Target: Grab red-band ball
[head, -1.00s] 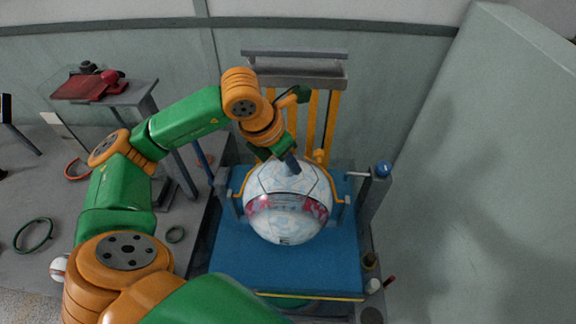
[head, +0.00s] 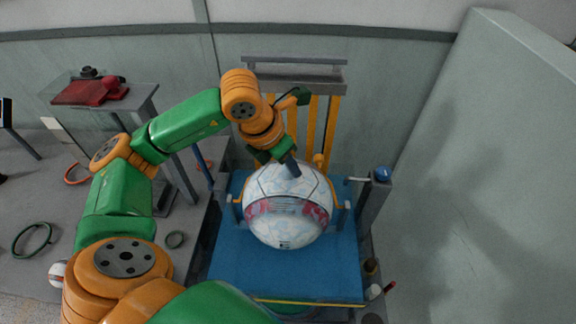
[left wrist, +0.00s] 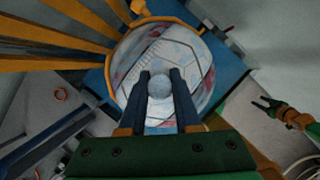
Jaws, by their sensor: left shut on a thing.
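The big white ball (head: 287,232) with a red band and pale blue markings is at the press over the blue table (head: 235,262). My left gripper (head: 291,167) is at the top of the ball. In the left wrist view the ball (left wrist: 186,62) fills the space beyond my left fingers (left wrist: 160,92), with a small grey round part between them. The left gripper is shut on the ball; the exact contact is hard to see. My right gripper (left wrist: 265,103) shows small in the left wrist view, away from the ball, its fingers seemingly apart.
Yellow bars (head: 314,125) and a grey crosspiece (head: 300,76) stand behind the ball. A post with a blue knob (head: 382,174) stands to the right. A side table with a red object (head: 92,92) is at the left. Green rings (head: 32,240) lie on the floor.

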